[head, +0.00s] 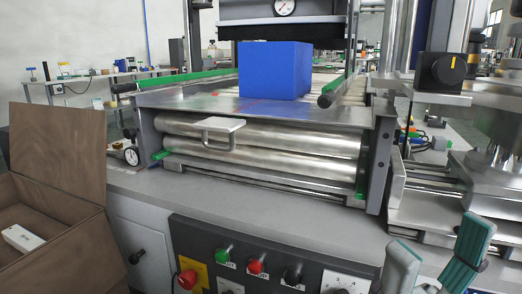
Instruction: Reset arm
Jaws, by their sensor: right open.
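My right gripper (438,240) is at the lower right, in front of the machine's front edge. One finger has a teal pad facing the view, and the other looks grey and teal. The fingers are apart, and I see nothing between them. My left gripper is not in view.
An open brown carton (55,150) with a small white box (22,238) inside stands at the left. Below the rollers (260,135), the front panel carries green, red and black controls. A metal column mechanism (490,150) stands at the right. The grey ledge (250,200) is mostly clear.

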